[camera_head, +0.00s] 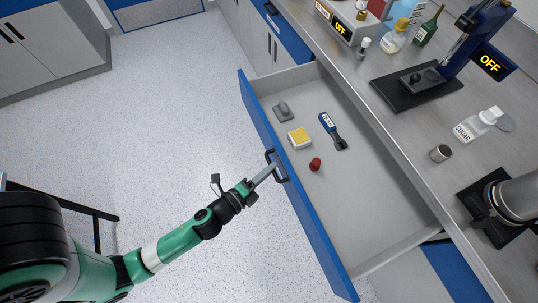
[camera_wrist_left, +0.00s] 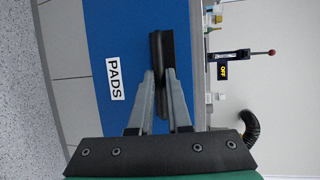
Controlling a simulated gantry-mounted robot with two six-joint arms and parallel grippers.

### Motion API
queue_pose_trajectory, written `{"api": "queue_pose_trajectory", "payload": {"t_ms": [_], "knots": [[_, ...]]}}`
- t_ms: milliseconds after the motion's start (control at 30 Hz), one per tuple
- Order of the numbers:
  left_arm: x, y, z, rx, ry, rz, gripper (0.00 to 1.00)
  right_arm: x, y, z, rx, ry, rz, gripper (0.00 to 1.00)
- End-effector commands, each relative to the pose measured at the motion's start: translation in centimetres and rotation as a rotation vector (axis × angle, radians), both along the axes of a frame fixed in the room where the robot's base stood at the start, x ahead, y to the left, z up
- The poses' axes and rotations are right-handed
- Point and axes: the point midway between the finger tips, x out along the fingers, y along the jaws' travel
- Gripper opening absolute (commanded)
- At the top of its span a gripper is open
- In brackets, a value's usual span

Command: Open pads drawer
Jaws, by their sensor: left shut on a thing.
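The pads drawer (camera_head: 366,204) is pulled well out from under the counter, with its blue front (camera_head: 305,217) towards my arm. Its dark handle (camera_head: 277,167) is on the middle of that front. My left gripper (camera_head: 268,172) is shut on the handle. In the left wrist view the fingers (camera_wrist_left: 161,75) close around the black handle bar (camera_wrist_left: 159,50), beside a white label reading PADS (camera_wrist_left: 115,79). Inside the drawer lie a yellow and white block (camera_head: 299,138), a small grey item (camera_head: 283,111), a dark red item (camera_head: 315,164) and a blue and black device (camera_head: 332,130). My right gripper is not in view.
The counter (camera_head: 400,125) above holds a stand with an OFF display (camera_head: 490,62), a sugar bottle (camera_head: 477,126), a small metal cup (camera_head: 440,153) and several bottles at the back. Open speckled floor (camera_head: 165,120) lies in front of the drawer. Cabinets (camera_head: 45,45) stand at the far left.

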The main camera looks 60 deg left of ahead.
Motion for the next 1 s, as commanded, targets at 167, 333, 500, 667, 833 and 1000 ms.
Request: {"api": "queue_pose_trajectory", "payload": {"t_ms": [167,333,500,667,833,1000], "knots": [[0.0,0.0,0.1,0.0,-0.003,-0.001,0.0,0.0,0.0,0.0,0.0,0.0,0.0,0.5],[0.0,0.0,0.1,0.0,-0.002,-0.001,0.27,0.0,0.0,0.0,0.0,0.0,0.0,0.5],[0.0,0.0,0.0,0.0,-0.001,-0.001,0.46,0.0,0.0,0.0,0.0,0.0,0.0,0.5],[0.0,0.0,0.0,0.0,-0.001,0.0,0.46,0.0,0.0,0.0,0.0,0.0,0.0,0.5],[0.0,0.0,0.0,0.0,0.0,0.0,0.46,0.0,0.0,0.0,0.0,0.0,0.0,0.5],[-1.1,-0.4,-0.1,0.001,0.002,-0.003,0.46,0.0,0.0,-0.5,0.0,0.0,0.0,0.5]]}}
